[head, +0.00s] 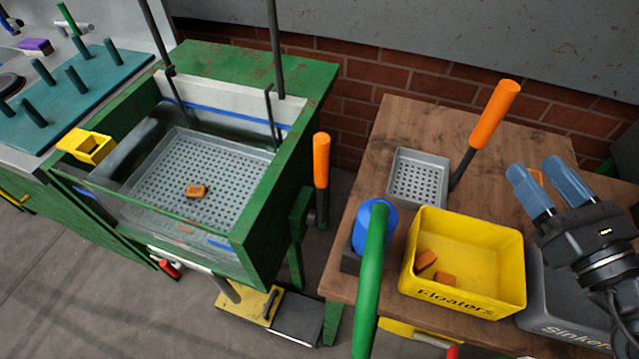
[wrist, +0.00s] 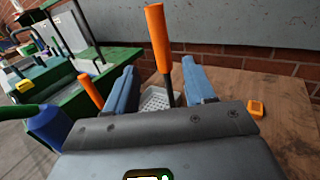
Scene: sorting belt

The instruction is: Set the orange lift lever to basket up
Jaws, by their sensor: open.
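The orange lift lever (head: 321,160) stands nearly upright on the right side of the green tank (head: 262,215). In the wrist view the lever (wrist: 90,90) shows left of my fingers. A grey perforated basket (head: 165,180) sits inside the tank with an orange-brown block (head: 196,191) on it; I cannot tell its exact height against the water. My gripper (head: 537,172) is open and empty above the right of the wooden table, well right of the lever. In the wrist view an orange-handled scoop (wrist: 158,38) appears between my fingers (wrist: 162,85), apart from them and beyond.
The scoop's handle (head: 494,115) rises from the wooden table (head: 550,140). A yellow Floaters bin (head: 465,245) holds orange-brown blocks, beside a grey Sinkers bin (head: 560,312). A blue object (head: 375,222) with a green bar (head: 370,290) stands at the table's left edge, near the lever. A small orange item (wrist: 256,108) lies on the table.

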